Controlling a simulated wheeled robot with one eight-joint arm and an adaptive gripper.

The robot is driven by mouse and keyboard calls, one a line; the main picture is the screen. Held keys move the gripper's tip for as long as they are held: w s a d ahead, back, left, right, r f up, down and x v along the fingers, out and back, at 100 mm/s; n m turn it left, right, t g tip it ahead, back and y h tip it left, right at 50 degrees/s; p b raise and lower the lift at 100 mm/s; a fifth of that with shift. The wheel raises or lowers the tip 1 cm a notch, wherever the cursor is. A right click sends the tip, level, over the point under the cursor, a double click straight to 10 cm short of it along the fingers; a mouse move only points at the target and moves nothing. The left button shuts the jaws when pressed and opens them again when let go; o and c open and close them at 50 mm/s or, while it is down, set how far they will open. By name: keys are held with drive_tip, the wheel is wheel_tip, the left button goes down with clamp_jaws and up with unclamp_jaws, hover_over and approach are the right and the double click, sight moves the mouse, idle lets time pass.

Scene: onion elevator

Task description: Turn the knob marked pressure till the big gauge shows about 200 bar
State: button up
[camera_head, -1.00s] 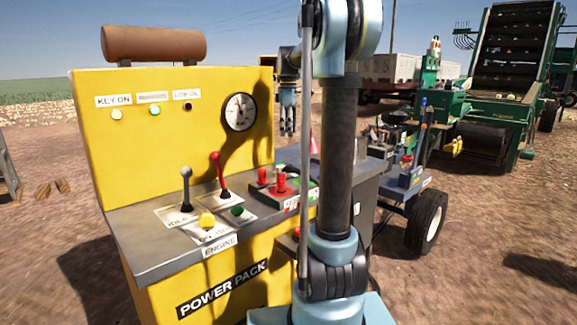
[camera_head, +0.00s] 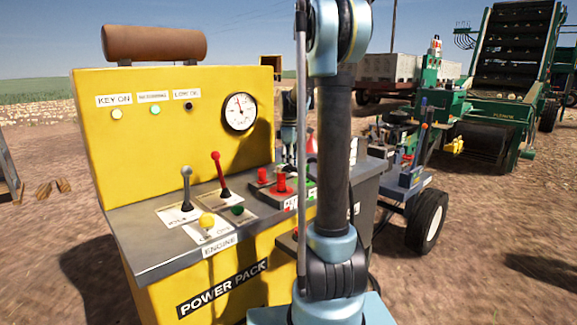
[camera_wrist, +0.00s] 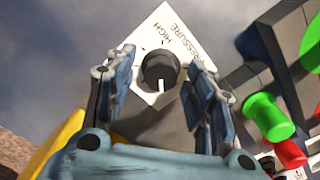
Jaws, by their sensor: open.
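The pressure knob (camera_wrist: 160,70) is black with a white pointer line and sits on a white plate (camera_wrist: 150,42) marked PRESSURE and HIGH in the wrist view. My gripper (camera_wrist: 160,75) is open, with one finger to the left of the knob and one to the right; I cannot tell whether they touch it. In the head view my gripper (camera_head: 290,150) is low over the right end of the console, partly hidden by my arm, and the knob is hidden there. The big gauge (camera_head: 240,111) is round and white on the yellow panel; its needle points roughly upward and its numbers are too small to read.
Red and green buttons (camera_wrist: 264,115) stand close to the right of my gripper. The yellow power pack (camera_head: 100,170) also bears a grey-knobbed lever (camera_head: 186,190), a red lever (camera_head: 219,178) and a yellow button (camera_head: 206,220). Green machinery (camera_head: 500,100) stands behind.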

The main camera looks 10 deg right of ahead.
drive_tip(key=shift+f, duration=0.2)
drive_tip(key=c, duration=1.1)
drive_tip(key=shift+o, duration=0.2)
drive_tip(key=shift+m, duration=0.3)
